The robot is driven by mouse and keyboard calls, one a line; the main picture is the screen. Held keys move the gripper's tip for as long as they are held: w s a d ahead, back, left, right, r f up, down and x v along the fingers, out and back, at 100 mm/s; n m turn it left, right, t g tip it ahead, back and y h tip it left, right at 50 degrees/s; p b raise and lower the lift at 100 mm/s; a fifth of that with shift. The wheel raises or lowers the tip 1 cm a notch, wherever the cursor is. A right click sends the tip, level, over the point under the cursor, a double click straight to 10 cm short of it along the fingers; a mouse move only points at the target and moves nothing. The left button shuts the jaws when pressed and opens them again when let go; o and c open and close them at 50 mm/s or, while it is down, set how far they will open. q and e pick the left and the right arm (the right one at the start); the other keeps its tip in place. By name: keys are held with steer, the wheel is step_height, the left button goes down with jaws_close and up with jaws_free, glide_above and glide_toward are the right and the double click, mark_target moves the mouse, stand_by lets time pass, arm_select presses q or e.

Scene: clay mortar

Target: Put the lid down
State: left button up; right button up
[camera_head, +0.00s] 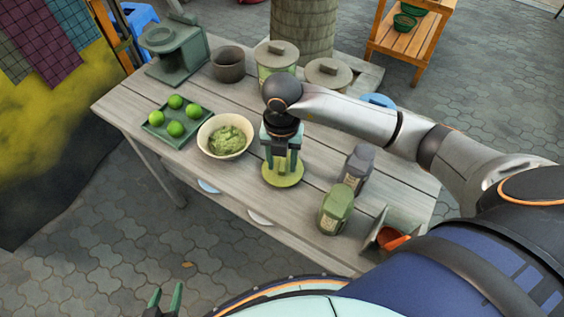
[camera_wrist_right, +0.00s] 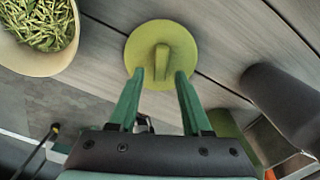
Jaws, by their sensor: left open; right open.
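The lid (camera_head: 284,181) is a round, flat, yellow-green disc lying on the grey plank table. In the right wrist view the lid (camera_wrist_right: 160,42) shows a raised bar handle (camera_wrist_right: 162,60) on top. My right gripper (camera_head: 283,168) points down just above it. My left gripper (camera_head: 166,297) is open and empty at the bottom left, off the table's front side.
A bowl of shredded greens (camera_head: 225,135) stands left of the lid, beside a tray (camera_head: 153,129) of green fruit. A green canister (camera_head: 335,211) and a dark grey canister (camera_head: 358,165) stand to the right. Lidded pots (camera_head: 276,62) stand behind.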

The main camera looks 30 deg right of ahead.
mark_target(282, 167)
step_height(282, 167, up, 11)
steer(key=shift+p, duration=0.3)
steer(key=shift+f, duration=0.1)
